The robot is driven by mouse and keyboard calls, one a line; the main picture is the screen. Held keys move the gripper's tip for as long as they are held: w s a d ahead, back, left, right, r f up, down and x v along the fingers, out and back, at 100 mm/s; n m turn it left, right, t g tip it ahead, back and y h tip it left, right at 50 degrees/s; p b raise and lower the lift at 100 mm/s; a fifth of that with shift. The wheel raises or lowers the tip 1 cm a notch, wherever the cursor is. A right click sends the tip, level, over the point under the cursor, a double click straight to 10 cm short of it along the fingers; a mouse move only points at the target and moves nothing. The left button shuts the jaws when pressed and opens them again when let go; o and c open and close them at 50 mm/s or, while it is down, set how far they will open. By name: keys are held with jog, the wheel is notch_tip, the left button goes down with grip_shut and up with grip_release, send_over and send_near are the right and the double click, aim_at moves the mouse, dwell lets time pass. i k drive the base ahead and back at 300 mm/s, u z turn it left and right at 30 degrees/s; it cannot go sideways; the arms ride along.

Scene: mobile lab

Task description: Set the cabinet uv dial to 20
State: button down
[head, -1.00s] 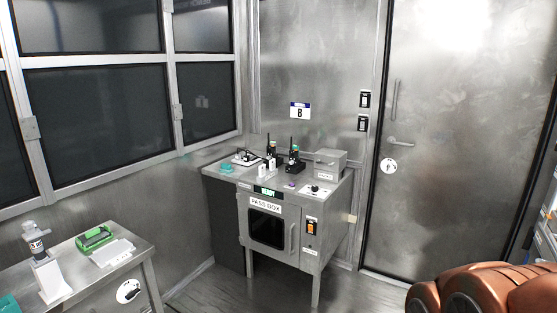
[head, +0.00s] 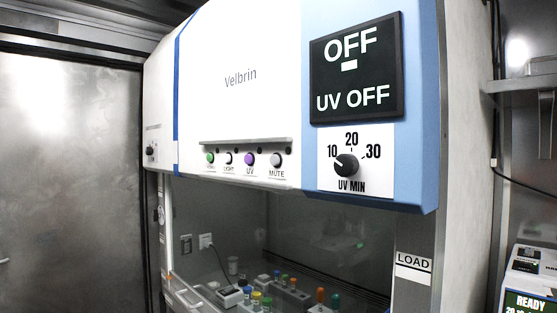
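The cabinet (head: 240,80) is a white and blue hood marked "Velbrin". Its UV dial (head: 346,164) is a black knob on a white plate at the right of the front, labelled "UV MIN", with 10, 20 and 30 around it. The knob's pale mark points up and left, toward 10. The black display (head: 357,68) above it reads "OFF" and "UV OFF". My gripper is not in view, and nothing touches the dial.
Left of the dial is a row of buttons, including a purple UV button (head: 249,160) and a grey MUTE button (head: 277,160). Colour-capped tubes and other small items stand inside the cabinet below. A device reading "READY" (head: 530,285) stands at the lower right.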

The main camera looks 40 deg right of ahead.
aim_at(345, 165)
jog(key=z, duration=1.4)
jog(key=k, duration=0.9)
